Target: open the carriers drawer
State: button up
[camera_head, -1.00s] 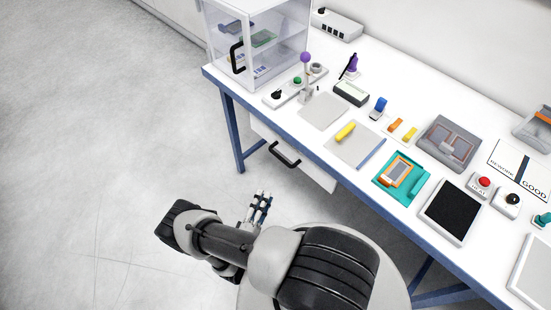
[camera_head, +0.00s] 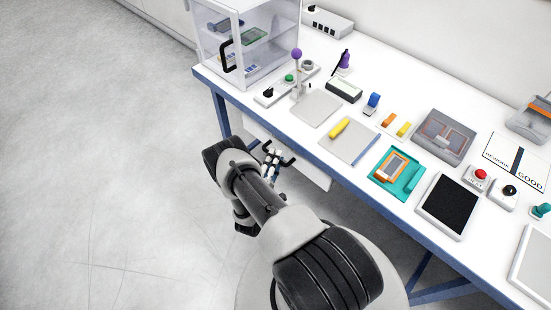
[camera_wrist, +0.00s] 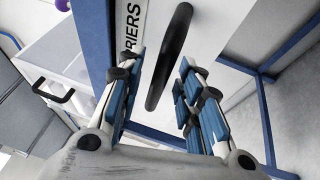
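The carriers drawer (camera_head: 312,174) is a white box front under the table's near edge, and it looks closed. In the wrist view its pale front (camera_wrist: 215,30) carries a label (camera_wrist: 131,30), of which "RIERS" is readable. Its black bar handle (camera_wrist: 168,58) lies between the lines of my two fingers, near the tips. I cannot tell how far the tips reach past it. My gripper (camera_head: 271,158) is at the handle in the head view and hides part of it. In the wrist view my gripper (camera_wrist: 162,68) is open, its blue-padded fingers on either side of the handle.
The blue-framed white table (camera_head: 300,135) stands above the drawer, with its leg (camera_head: 221,112) to the left. A clear cabinet (camera_head: 245,45) with a black handle stands on the table's left end. Floor to the left is clear.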

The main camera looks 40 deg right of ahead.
jog(key=shift+w+d+r, duration=0.1)
jog(key=shift+w+d, duration=0.15)
jog(key=shift+d, duration=0.2)
jog(key=shift+c, duration=0.2)
grip_shut()
dwell(0.4)
